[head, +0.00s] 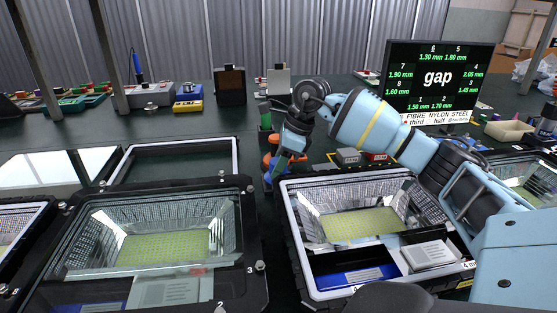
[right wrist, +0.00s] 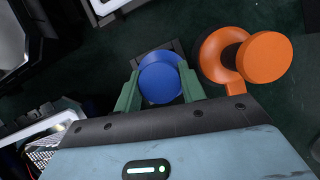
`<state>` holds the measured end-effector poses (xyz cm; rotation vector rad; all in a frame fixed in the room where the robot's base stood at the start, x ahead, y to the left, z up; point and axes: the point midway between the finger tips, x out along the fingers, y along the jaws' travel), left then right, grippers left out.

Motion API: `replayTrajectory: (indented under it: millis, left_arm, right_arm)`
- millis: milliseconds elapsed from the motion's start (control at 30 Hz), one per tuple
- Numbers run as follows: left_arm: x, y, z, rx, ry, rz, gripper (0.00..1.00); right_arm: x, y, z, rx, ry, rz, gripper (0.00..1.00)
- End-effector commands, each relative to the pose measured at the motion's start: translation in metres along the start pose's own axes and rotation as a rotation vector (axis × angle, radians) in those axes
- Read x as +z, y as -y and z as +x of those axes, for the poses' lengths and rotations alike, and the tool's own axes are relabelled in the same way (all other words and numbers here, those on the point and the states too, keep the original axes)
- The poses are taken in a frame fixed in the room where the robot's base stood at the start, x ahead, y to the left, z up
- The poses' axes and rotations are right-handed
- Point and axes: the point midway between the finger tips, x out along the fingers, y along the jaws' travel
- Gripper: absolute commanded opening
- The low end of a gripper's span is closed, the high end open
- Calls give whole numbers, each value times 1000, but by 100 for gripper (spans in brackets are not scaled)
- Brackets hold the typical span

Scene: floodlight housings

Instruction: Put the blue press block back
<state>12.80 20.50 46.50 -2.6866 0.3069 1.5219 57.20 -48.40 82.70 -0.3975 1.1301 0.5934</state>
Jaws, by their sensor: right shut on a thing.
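The blue press block (right wrist: 160,78) shows its round blue top in the right wrist view, between the two green fingers of my right gripper (right wrist: 160,90). The fingers are shut on it from both sides. A grey piece shows just behind the blue top. In the head view my right gripper (head: 279,170) points down behind the near housings, in the gap between the two large ones. Only a little blue shows there beside the fingers, and the block's lower part is hidden. My left gripper is not in view.
An orange-knobbed block (right wrist: 265,57) stands close to the right of the blue one in the right wrist view. Floodlight housings stand left (head: 245,262) and right (head: 290,225) of the gap. A monitor reading "gap" (head: 438,80) stands behind.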

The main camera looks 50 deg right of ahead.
Motion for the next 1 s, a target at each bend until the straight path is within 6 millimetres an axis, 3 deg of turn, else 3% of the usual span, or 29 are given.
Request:
replayTrajectory:
  millis: [333,367,500,833,1000]
  left_arm:
    - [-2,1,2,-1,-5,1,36]
    - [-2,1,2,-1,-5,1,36]
    - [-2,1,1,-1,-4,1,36]
    - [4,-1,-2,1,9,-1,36]
    - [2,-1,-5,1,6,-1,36]
  right_arm:
    - [-3,0,8,0,0,0,13]
    - [-3,0,8,0,0,0,44]
    - [-3,0,7,0,0,0,62]
    - [-2,0,5,0,0,0,62]
    - [1,1,-14,-3,1,1,62]
